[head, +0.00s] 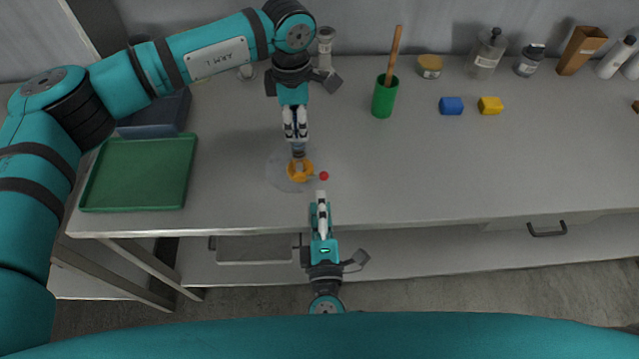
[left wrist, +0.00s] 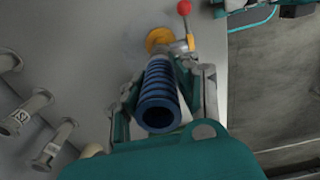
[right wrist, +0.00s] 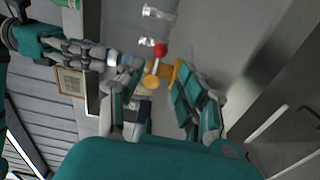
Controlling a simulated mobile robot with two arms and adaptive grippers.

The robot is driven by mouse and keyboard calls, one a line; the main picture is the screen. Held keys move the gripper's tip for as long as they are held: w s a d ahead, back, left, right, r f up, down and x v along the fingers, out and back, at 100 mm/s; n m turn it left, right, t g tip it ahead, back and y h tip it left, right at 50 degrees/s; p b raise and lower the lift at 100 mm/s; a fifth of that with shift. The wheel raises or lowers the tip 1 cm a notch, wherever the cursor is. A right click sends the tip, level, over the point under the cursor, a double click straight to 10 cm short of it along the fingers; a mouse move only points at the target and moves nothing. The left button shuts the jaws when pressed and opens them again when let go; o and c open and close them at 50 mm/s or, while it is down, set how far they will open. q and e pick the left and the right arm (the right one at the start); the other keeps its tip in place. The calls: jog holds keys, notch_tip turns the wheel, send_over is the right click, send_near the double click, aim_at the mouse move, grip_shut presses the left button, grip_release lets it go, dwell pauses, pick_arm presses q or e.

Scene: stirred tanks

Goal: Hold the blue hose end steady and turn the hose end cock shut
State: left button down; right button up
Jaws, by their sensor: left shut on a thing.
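The blue hose end (left wrist: 160,85) is ribbed, and its open mouth faces the left wrist camera. In the head view only a small part of it (head: 298,152) shows below my left gripper (head: 297,138), which is shut on it. The cock's red knob (head: 324,175) sits just right of the orange-yellow ring (head: 300,171). The red knob also shows in the left wrist view (left wrist: 184,8), on a thin metal lever. My right gripper (head: 321,195) is just below the knob in the head view. Its fingers (right wrist: 160,112) are spread apart, with the knob (right wrist: 159,48) beyond them, apparently untouched.
A green tray (head: 90,190) lies at the left of the grey bench (head: 430,170). A green cup (head: 384,100) with a wooden stick stands behind, right of my left gripper. Blue (head: 451,106) and yellow (head: 490,105) blocks lie further right. The bench's front right is clear.

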jog(key=s, duration=0.4)
jog(key=shift+s, duration=0.1)
dwell(0.7)
pick_arm(q)
jog(key=c, duration=0.9)
grip_release()
notch_tip(320, 180, up, 12)
jog(key=shift+f, duration=0.1)
